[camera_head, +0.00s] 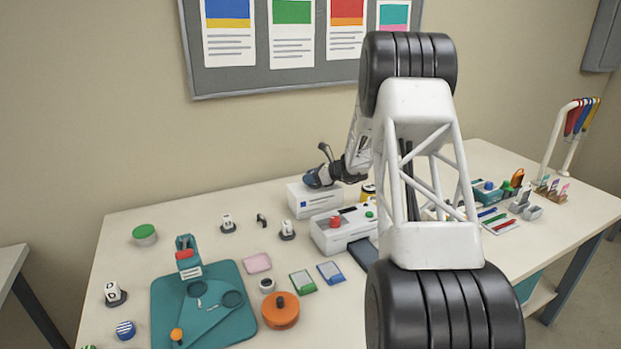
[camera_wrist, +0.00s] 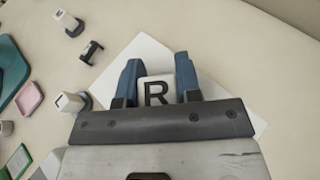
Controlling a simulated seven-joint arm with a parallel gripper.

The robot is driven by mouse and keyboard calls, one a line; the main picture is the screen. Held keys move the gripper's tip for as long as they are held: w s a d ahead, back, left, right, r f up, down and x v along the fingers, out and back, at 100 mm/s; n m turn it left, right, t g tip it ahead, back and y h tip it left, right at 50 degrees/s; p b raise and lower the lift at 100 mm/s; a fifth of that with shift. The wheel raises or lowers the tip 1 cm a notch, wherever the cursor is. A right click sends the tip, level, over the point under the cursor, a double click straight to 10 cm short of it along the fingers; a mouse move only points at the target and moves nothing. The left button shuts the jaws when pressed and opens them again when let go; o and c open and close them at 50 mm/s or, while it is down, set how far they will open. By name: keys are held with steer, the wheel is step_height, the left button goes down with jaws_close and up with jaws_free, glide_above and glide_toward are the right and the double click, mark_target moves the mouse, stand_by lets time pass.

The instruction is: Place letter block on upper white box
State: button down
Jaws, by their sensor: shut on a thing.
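My gripper (camera_head: 320,179) is over the upper white box (camera_head: 314,200), which stands at the back of the table. In the wrist view, my gripper's blue fingers (camera_wrist: 157,68) are shut on a white letter block (camera_wrist: 157,91) marked with a black R. The white box (camera_wrist: 138,50) shows below and around the block in that view. I cannot tell whether the block touches the box. In the head view the block is hidden by the gripper.
A white machine (camera_head: 345,229) with red and green buttons stands just in front of the box. Other letter blocks (camera_head: 228,220) sit on dark stands to the left, near an empty black stand (camera_wrist: 91,52). A teal board (camera_head: 205,325) lies at the front left.

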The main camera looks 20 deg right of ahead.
stand_by(0.3)
steer(key=c, duration=0.8)
jaws_free()
steer(key=shift+f, duration=0.1)
steer(key=v, duration=1.2)
